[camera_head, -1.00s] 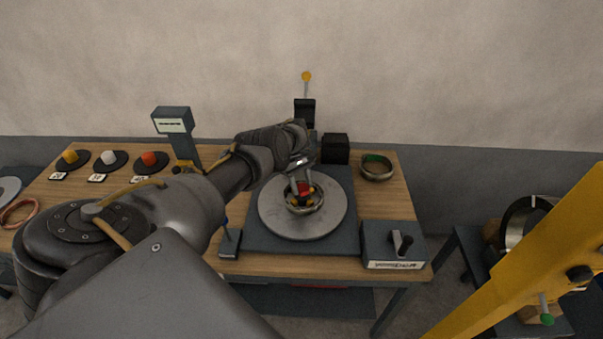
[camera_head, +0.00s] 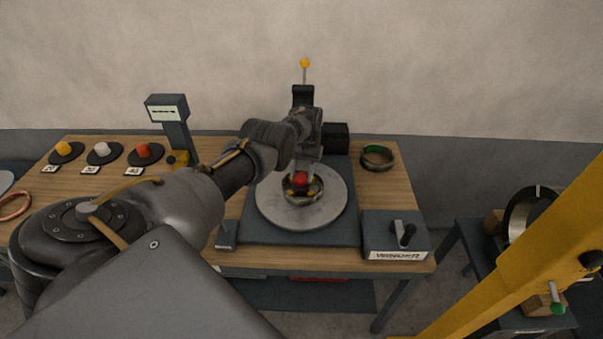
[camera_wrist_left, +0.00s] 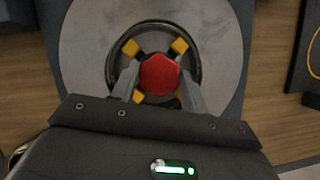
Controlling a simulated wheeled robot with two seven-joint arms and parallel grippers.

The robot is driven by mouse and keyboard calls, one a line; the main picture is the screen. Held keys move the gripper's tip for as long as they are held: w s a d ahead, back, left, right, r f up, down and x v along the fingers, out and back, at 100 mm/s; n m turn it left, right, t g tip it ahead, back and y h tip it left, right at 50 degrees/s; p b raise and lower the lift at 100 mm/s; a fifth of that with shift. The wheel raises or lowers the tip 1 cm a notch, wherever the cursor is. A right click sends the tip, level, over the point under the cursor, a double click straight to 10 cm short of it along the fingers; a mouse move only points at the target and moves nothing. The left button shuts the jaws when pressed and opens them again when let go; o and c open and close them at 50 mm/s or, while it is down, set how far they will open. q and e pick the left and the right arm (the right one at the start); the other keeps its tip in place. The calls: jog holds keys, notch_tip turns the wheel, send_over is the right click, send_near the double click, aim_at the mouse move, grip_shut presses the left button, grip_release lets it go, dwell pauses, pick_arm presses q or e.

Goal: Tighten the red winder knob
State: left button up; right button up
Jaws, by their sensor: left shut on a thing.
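The red winder knob (camera_head: 301,179) sits at the centre of the winder's round grey plate (camera_head: 328,211), inside a dark ring with yellow blocks around it. My left gripper (camera_head: 303,175) points down over the plate and is shut on the knob. In the left wrist view the red knob (camera_wrist_left: 159,74) lies between the two fingers, one on each side. The yellow blocks (camera_wrist_left: 180,46) and the dark ring (camera_wrist_left: 196,62) surround it. My right gripper is not in view.
A box labelled WINDER with a lever (camera_head: 396,240) stands at the front right. A green-marked coil ring (camera_head: 377,157) lies at the back right. Yellow, white and red knobs (camera_head: 143,152) sit on dark discs at the left. A display post (camera_head: 168,108) stands behind my arm.

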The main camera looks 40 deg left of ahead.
pick_arm(q)
jog(key=m+y+p, duration=0.1)
jog(key=m, duration=0.2)
jog(key=shift+m, duration=0.3)
jog(key=shift+r+m+y, duration=0.1)
jog(key=shift+m+y, duration=0.3)
jog(key=shift+m, duration=0.1)
jog(key=shift+d+m+p, duration=0.1)
jog(key=shift+m+p, duration=0.35)
jog(key=shift+m, duration=0.25)
jog(key=o, duration=1)
